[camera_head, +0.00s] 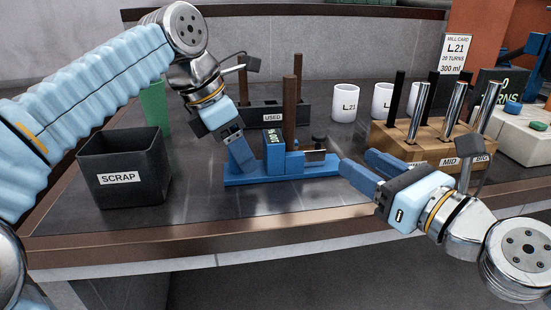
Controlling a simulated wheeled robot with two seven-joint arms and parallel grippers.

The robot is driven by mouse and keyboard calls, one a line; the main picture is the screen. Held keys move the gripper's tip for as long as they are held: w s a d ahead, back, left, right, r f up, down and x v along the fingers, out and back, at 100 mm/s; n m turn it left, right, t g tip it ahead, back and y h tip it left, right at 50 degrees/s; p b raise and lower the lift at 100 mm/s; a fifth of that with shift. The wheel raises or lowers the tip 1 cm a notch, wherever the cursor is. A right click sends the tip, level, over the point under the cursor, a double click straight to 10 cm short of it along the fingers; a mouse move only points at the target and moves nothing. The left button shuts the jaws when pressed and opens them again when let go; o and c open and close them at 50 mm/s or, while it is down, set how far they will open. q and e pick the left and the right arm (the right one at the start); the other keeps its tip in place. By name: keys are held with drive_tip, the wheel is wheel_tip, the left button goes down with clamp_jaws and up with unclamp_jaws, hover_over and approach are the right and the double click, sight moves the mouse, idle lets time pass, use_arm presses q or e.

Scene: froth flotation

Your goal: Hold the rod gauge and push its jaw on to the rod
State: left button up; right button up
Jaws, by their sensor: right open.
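My right gripper (357,166) is open and empty, just right of the gauge's right end.
A black SCRAP bin (130,208) stands at left. A dark USED rack (263,114) with brown rods is behind the gauge. White cups (345,101) stand behind right. A wooden block (390,139) with metal rods is at right. The table front is clear.

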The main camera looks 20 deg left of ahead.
use_arm(q)
drive_tip(key=v, duration=1.2)
